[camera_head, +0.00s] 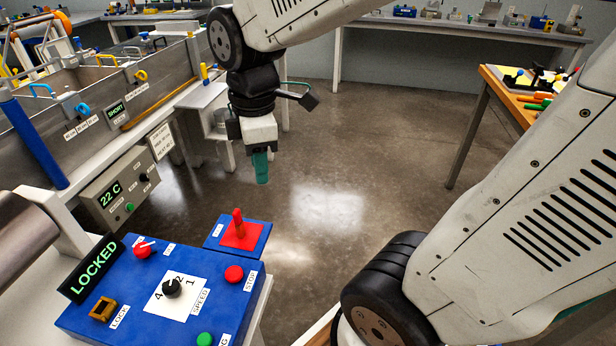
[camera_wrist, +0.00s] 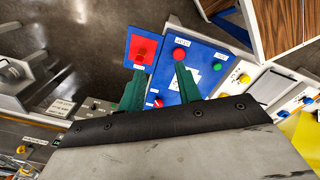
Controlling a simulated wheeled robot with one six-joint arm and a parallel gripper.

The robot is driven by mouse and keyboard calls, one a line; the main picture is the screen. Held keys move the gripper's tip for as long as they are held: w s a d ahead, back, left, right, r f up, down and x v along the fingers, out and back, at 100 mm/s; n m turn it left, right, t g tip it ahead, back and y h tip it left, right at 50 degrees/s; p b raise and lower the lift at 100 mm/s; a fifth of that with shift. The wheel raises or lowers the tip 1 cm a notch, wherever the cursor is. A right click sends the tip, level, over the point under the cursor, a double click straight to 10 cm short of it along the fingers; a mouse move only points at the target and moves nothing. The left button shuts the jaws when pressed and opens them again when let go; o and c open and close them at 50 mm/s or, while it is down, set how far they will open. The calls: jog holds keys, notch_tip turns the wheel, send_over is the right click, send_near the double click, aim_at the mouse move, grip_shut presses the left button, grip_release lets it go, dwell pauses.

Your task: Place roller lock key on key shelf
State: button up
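A red key-like piece (camera_head: 238,222) stands upright on a red square on the small blue key shelf (camera_head: 263,228). In the wrist view the red piece (camera_wrist: 141,50) is seen from above, beyond my left finger. My gripper (camera_head: 261,168) hangs above and behind the shelf, apart from it, with green fingers pointing down. In the wrist view the two fingers of my gripper (camera_wrist: 159,72) are spread with nothing held between them. The blue control panel (camera_head: 140,320) has a brass lock (camera_head: 103,308) at its left and a green "LOCKED" display (camera_head: 94,268).
A red stop button (camera_head: 234,274), a black speed knob (camera_head: 172,288) and a green button (camera_head: 205,340) rise from the panel. A metal bath (camera_head: 150,85) runs along the left. A wooden-topped table (camera_head: 515,105) stands right. The floor between is clear.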

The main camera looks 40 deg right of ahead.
jog(key=s+d+r+m, duration=0.1)
jog(key=s+r+m, duration=0.1)
jog(key=s+m, duration=0.9)
jog(key=shift+s+r+m+t, duration=0.3)
jog(key=shift+s+m, duration=0.1)
jog(key=shift+m, duration=0.7)
jog(key=shift+d, duration=0.1)
dwell(0.7)
